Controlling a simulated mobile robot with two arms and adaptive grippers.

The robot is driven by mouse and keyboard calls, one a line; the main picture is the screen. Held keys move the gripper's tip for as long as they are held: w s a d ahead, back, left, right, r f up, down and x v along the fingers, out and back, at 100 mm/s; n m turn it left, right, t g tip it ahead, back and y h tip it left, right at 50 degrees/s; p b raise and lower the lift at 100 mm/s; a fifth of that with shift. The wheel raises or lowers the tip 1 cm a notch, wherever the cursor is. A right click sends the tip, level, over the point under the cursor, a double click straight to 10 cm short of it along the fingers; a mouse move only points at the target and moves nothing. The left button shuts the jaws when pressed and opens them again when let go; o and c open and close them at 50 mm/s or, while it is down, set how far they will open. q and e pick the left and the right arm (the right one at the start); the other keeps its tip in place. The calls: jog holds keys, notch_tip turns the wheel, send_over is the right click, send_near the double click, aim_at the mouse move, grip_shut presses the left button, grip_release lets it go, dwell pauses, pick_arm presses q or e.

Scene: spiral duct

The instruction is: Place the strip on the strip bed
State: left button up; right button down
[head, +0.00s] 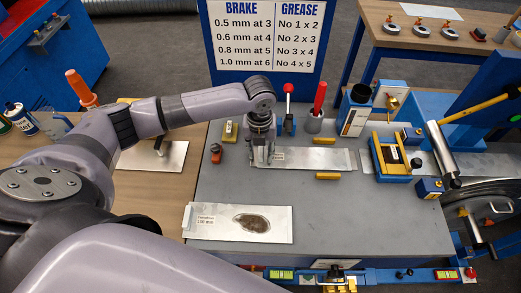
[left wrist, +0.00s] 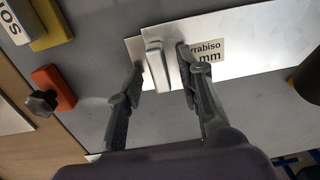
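A thin silvery strip (head: 315,158) with a printed label lies flat on the grey bench top, between two small yellow blocks. It also shows in the left wrist view (left wrist: 255,38). A second plate edge shows beside its end there; I cannot tell whether this is the strip bed. My left gripper (head: 262,161) points down over the strip's left end. In the left wrist view, its two fingers (left wrist: 161,58) stand either side of a pale upright grip block (left wrist: 157,66), with small gaps, so it looks open. My right gripper is out of view.
Yellow blocks (head: 326,140) (head: 327,176) flank the strip. A stained plate (head: 220,233) lies at the bench's front left. A blue-and-yellow fixture (head: 390,157) stands right of the strip. A red-handled tool (head: 319,100) stands behind. Bare grey bench lies front right of the stained plate.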

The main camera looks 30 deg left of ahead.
pick_arm(q)
notch_tip(320, 180, up, 12)
jog(key=b, duration=0.2)
dwell(0.4)
dwell(0.5)
